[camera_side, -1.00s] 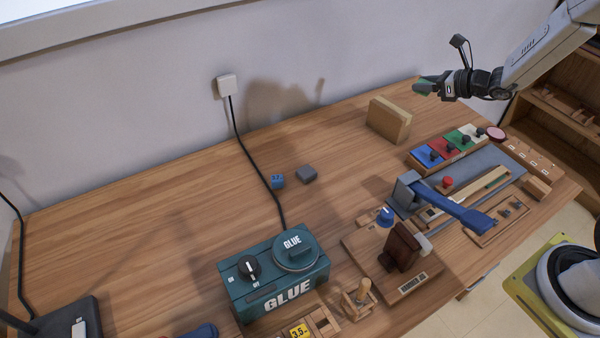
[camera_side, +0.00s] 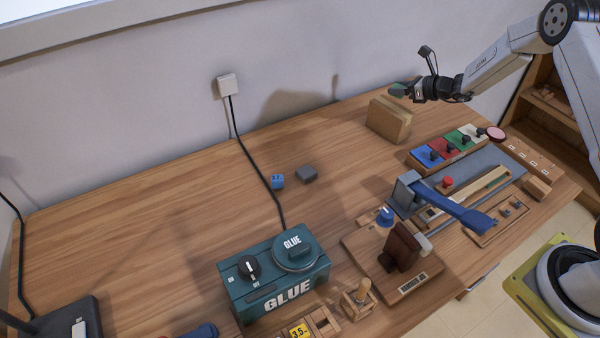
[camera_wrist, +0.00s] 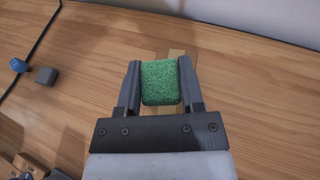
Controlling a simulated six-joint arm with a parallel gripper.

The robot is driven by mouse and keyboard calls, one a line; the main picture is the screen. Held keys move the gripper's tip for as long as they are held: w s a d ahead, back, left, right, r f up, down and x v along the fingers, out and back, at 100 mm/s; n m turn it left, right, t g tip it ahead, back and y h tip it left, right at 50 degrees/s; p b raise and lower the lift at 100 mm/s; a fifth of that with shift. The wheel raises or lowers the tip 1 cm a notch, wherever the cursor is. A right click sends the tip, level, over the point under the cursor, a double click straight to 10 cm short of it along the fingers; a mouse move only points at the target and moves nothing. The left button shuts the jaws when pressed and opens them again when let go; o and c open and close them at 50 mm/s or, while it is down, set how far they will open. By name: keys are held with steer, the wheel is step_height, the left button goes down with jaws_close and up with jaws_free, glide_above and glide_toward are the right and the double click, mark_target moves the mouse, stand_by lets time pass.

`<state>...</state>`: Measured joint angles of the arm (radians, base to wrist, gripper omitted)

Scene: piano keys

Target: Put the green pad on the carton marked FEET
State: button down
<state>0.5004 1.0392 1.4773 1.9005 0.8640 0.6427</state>
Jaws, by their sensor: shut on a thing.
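My gripper (camera_wrist: 161,85) is shut on the green pad (camera_wrist: 161,82), a rough-textured block held between its two grey fingers in the wrist view. In the side view, my gripper (camera_side: 408,90) holds the green pad (camera_side: 397,89) near the top of a brown carton (camera_side: 388,122) at the back of the table. From the side I cannot tell whether the pad touches the carton. In the wrist view the carton (camera_wrist: 176,53) is mostly hidden behind the pad. No FEET marking is readable on the carton in either view.
A row of coloured panels with knobs (camera_side: 447,146) stands in front of the carton. A blue-handled tool (camera_side: 450,207) lies nearer. The teal glue box (camera_side: 274,280) is at the front.

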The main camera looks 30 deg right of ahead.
mark_target(392, 106)
steer(key=shift+w+f, duration=0.25)
steer(key=shift+f, duration=0.05)
steer(key=shift+f, duration=0.15)
steer(key=shift+w+d+f, duration=0.1)
steer(key=shift+w+f, duration=0.1)
steer(key=shift+w, duration=0.05)
steer(key=shift+f, duration=1.5)
steer(key=shift+f, duration=0.1)
steer(key=shift+c, duration=1.1)
jaws_free()
steer(key=v, duration=1.2)
